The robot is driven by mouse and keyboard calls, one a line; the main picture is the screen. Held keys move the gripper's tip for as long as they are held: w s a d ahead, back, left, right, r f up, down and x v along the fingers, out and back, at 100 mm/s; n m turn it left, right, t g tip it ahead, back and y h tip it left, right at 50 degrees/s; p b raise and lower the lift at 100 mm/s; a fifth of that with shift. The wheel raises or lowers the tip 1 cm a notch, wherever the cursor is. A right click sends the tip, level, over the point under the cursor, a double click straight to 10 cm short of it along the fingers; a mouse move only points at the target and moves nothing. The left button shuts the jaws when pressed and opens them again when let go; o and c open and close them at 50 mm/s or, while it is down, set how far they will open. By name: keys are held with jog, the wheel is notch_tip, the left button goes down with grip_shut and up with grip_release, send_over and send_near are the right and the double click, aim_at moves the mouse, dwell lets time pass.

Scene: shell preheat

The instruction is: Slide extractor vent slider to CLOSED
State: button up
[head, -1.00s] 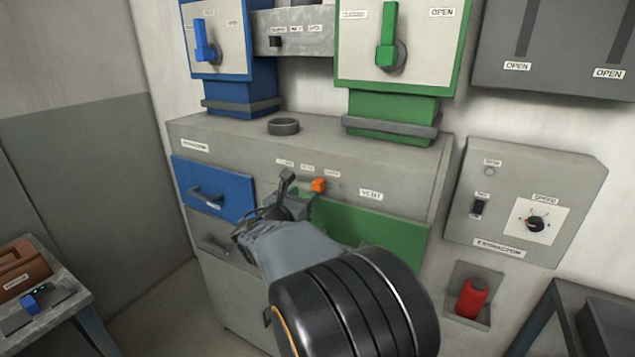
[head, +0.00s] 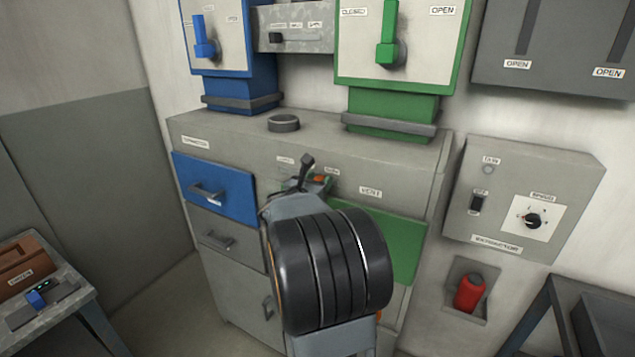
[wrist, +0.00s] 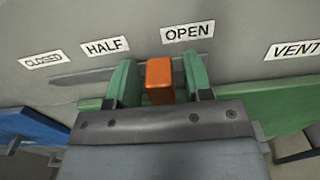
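The orange vent slider knob (wrist: 160,82) stands in a slot on the grey extractor cabinet, just left of below the OPEN label (wrist: 187,32). The HALF label (wrist: 105,46) and CLOSED label (wrist: 42,60) lie further left along the empty slot (wrist: 75,78). My gripper (wrist: 158,92) has its green fingers on either side of the knob, with a narrow gap showing on each side. In the head view the orange knob (head: 320,179) is small and partly hidden by my gripper (head: 309,185).
The VENT label (head: 371,191) is right of the slider. A blue drawer (head: 225,184) with a handle and a green panel (head: 405,240) lie below the slot. A dark ring (head: 284,123) rests on the cabinet top. The extractor control box (head: 520,200) is on the right wall.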

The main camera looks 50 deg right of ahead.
aim_at(285, 167)
grip_shut()
jog(key=w+a, duration=0.1)
jog(key=w, duration=0.3)
jog(key=w+a, duration=0.1)
jog(key=w, duration=0.3)
jog(key=w+a, duration=0.1)
jog(key=w, duration=0.3)
jog(key=shift+r+p, duration=0.1)
jog(key=shift+p, duration=0.3)
jog(key=shift+o, duration=0.4)
grip_release()
jog(key=shift+w+a, duration=0.1)
jog(key=shift+w, duration=0.1)
jog(key=shift+o, duration=0.3)
jog(key=b+v, duration=0.3)
jog(key=v, duration=1)
jog(key=shift+s+a, duration=0.15)
jog(key=shift+a, duration=0.2)
